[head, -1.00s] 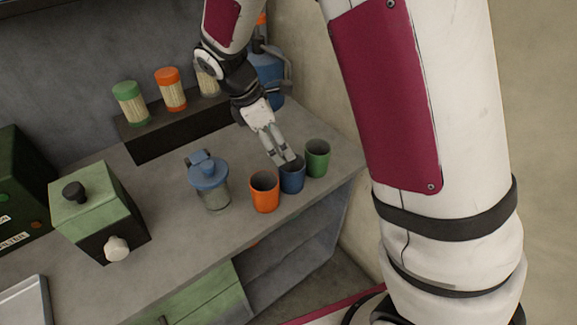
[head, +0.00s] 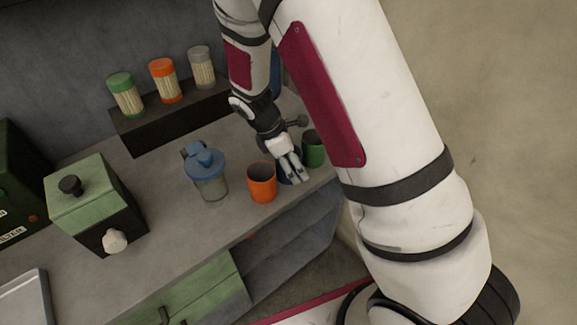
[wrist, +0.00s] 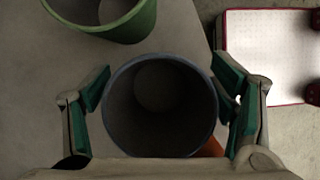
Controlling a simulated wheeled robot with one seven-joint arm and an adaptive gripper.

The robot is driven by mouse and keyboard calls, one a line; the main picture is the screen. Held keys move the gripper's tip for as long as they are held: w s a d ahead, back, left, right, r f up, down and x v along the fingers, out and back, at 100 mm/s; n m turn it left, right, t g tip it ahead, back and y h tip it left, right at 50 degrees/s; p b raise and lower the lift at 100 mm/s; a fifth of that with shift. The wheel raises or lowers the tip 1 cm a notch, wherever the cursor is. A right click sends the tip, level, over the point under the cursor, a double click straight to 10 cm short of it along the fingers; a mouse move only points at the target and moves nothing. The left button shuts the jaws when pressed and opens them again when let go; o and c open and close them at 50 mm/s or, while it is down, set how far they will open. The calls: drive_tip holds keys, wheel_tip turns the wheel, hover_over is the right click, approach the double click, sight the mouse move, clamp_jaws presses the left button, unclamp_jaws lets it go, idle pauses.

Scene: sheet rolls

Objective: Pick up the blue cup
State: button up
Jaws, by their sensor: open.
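The blue cup (wrist: 160,147) stands upright on the counter, and the wrist view looks down into its dark open top. My gripper (wrist: 160,88) is open, with one green-padded finger on each side of the cup. In the head view my gripper (head: 291,168) is over the blue cup (head: 284,179) and hides most of it. I cannot tell whether the fingers touch its walls.
A green cup (head: 313,148) stands close behind and right of the blue cup. An orange cup (head: 261,184) stands close on its left. A blue-lidded jar (head: 207,175) is further left. The counter's front edge is near the cups.

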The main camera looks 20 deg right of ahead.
drive_tip(key=shift+c, duration=0.4)
drive_tip(key=c, duration=1.3)
